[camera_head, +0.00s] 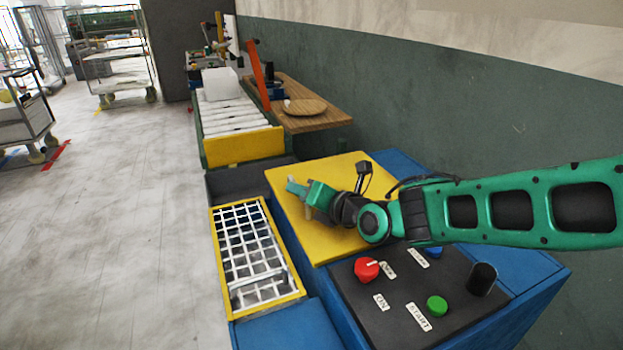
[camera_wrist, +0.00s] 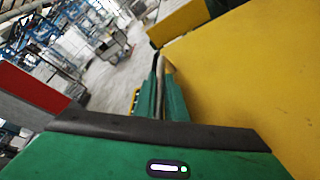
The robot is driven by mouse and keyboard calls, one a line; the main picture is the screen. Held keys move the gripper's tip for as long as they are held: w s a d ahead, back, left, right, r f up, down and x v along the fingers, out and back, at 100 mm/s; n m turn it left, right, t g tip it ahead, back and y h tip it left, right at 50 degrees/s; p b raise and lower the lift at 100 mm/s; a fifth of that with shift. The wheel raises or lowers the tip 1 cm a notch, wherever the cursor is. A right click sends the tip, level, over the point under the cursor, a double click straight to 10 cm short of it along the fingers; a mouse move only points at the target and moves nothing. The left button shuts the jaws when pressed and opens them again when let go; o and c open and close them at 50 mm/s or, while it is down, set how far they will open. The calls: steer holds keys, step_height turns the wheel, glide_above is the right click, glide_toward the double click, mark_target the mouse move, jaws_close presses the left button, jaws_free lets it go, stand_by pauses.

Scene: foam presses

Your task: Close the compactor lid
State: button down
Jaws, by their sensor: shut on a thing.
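The compactor lid (camera_head: 330,243) is a flat yellow panel on top of the blue machine, beside the black control panel. It looks level or nearly so; I cannot tell whether it is fully down. It also fills the right side of the wrist view (camera_wrist: 240,80). My gripper (camera_head: 293,188) reaches over the lid to its left part. In the wrist view its green fingers (camera_wrist: 163,85) are shut on a slim pale bar, seemingly the lid's handle (camera_wrist: 166,65). The arm hides part of the lid, and the fingers hide most of the handle.
The control panel (camera_head: 345,290) carries a red knob (camera_head: 367,269), a green button (camera_head: 437,306) and a black post (camera_head: 482,279). A white grille in a yellow frame (camera_head: 302,285) lies left of the lid. A roller conveyor (camera_head: 235,117) stands behind. Open floor (camera_head: 120,220) lies left.

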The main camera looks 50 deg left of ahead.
steer(key=shift+d+f, duration=0.1)
steer(key=shift+f, duration=0.5)
steer(key=c, duration=1.8)
jaws_free()
steer(key=shift+w+d, duration=0.1)
steer(key=shift+d, duration=0.25)
steer(key=v, duration=1)
steer(key=shift+r, duration=0.45)
